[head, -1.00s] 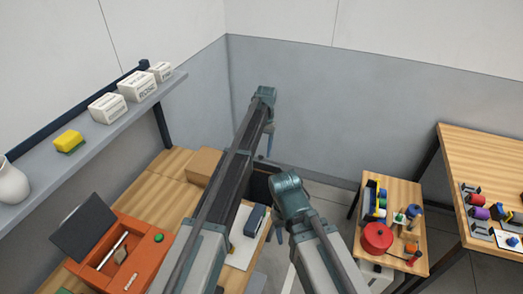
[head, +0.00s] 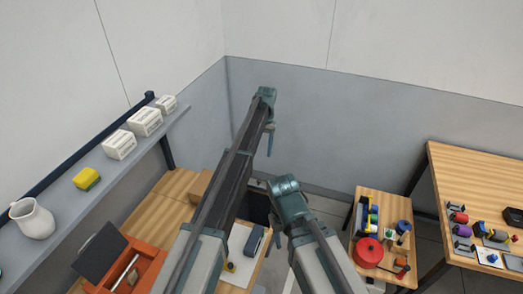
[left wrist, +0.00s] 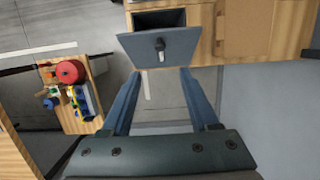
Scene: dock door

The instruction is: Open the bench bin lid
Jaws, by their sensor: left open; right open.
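An orange box (head: 149,262) on the bench at left has a dark lid (head: 100,251) standing tilted open. Tools lie inside it. I cannot tell which of these is the named bin lid. My left gripper (head: 270,142) is open and empty, and its fingers (left wrist: 160,72) point at the grey panel from a short distance. My right gripper (head: 284,226) is open, its fingertips mostly hidden behind its wrist.
A shelf (head: 60,218) on the left holds white boxes, a sponge and a jug. A small table (head: 383,262) with a red pot (head: 368,251) stands right of my arms. A larger table (head: 470,170) stands at far right. Grey walls close the back.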

